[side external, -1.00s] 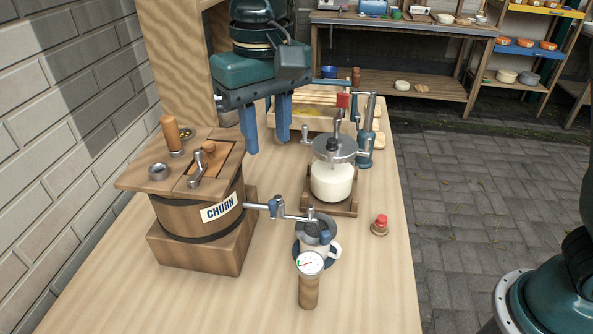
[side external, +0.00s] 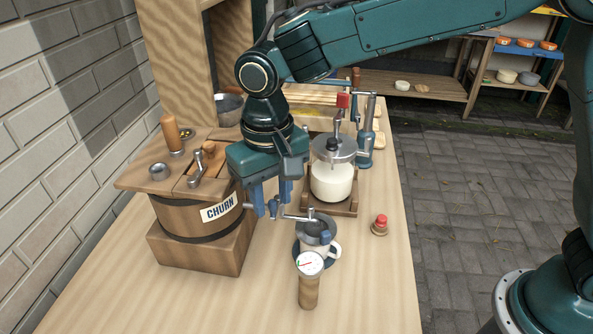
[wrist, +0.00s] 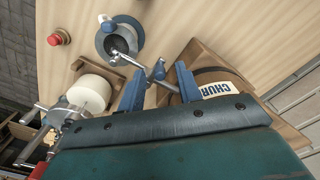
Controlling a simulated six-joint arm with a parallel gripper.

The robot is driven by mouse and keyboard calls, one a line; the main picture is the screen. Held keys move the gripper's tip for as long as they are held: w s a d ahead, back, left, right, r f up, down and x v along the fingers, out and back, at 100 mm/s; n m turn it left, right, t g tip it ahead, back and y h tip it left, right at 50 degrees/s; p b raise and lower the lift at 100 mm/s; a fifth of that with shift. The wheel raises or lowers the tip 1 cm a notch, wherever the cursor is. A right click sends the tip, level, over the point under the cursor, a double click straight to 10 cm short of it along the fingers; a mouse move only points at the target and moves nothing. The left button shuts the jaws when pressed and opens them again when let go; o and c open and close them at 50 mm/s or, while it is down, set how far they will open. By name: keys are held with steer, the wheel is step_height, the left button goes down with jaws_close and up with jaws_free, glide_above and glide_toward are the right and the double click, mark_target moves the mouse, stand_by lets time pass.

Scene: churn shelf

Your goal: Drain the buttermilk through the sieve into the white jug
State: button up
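The wooden churn (side external: 185,215) stands at left with a metal drain pipe on its right side. A blue tap (side external: 275,207) sits on that pipe and also shows in the wrist view (wrist: 159,71). The pipe's end reaches over the dark sieve (side external: 315,230), which rests on top of the white jug (side external: 334,250). The jug stands on a blue round base and is mostly hidden. My gripper (side external: 272,207) is open and low at the tap, its blue fingers on either side of it with gaps in the wrist view (wrist: 160,88). I see no buttermilk flowing.
A thermometer with a wooden handle (side external: 309,290) stands in front of the jug. A glass jar of white liquid (side external: 332,180) with a crank lid stands behind.

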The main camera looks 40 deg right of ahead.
steer(key=shift+f, duration=0.1)
jaws_close()
stand_by(0.4)
steer(key=shift+d+n, duration=0.95)
steer(key=shift+n, duration=2)
steer(key=shift+d+n, duration=0.9)
steer(key=shift+n, duration=2)
steer(key=shift+d+n, duration=0.95)
steer(key=shift+n, duration=2)
